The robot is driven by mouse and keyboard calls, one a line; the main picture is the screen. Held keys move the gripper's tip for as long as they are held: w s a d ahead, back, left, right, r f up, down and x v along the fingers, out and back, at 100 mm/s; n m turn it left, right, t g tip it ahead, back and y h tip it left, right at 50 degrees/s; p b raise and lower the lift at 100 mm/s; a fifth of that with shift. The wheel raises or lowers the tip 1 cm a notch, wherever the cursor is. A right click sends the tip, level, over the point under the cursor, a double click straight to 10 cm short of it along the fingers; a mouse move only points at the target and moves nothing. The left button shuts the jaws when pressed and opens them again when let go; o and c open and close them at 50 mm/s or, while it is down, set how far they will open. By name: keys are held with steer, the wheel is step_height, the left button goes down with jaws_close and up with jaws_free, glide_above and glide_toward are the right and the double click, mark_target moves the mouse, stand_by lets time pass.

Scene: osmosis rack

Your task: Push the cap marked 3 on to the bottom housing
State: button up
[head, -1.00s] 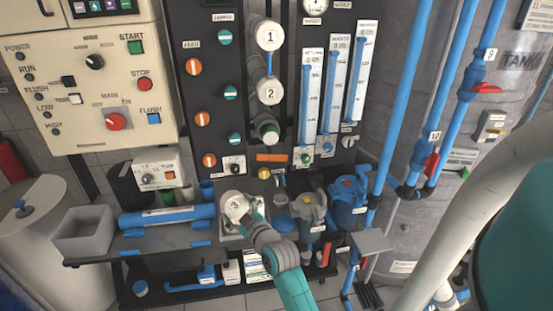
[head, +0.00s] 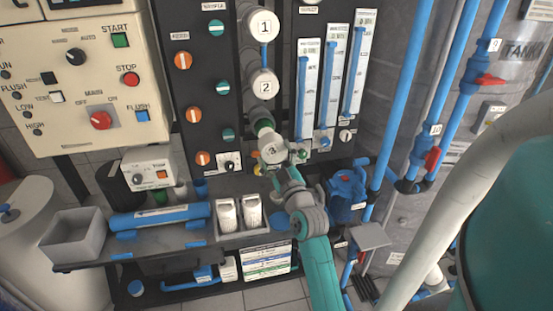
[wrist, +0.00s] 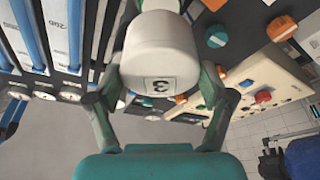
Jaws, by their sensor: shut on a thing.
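The white cap marked 3 (head: 272,151) is held in my gripper (head: 279,170) at the lower end of the housing column. In the wrist view the cap (wrist: 160,55) fills the top middle, its 3 label facing me, with my gripper's (wrist: 160,78) fingers on both sides of it. The bottom housing (head: 263,127), grey with a green end, sits directly behind and above the cap in the head view. The cap overlaps its front end, and I cannot tell whether they touch or how far the cap is on. Housings with caps marked 1 (head: 264,27) and 2 (head: 265,88) are above.
Flow meters (head: 332,85) stand close to the right of the housings. Valve knobs (head: 220,82) are on the panel to the left. Below, a shelf holds two white cartridges (head: 226,216), a blue tube (head: 160,219) and a grey bin (head: 76,238).

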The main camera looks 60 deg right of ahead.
mark_target(279, 161)
steer(key=shift+w+d, duration=1.45)
steer(key=shift+d, duration=0.2)
steer(key=shift+w+d, duration=0.95)
steer(key=shift+d, duration=0.2)
steer(key=shift+w+d, duration=0.9)
steer(key=shift+d, duration=0.2)
stand_by(2.1)
steer(key=o, duration=1.1)
steer(key=shift+f, duration=0.1)
steer(key=v, duration=1.2)
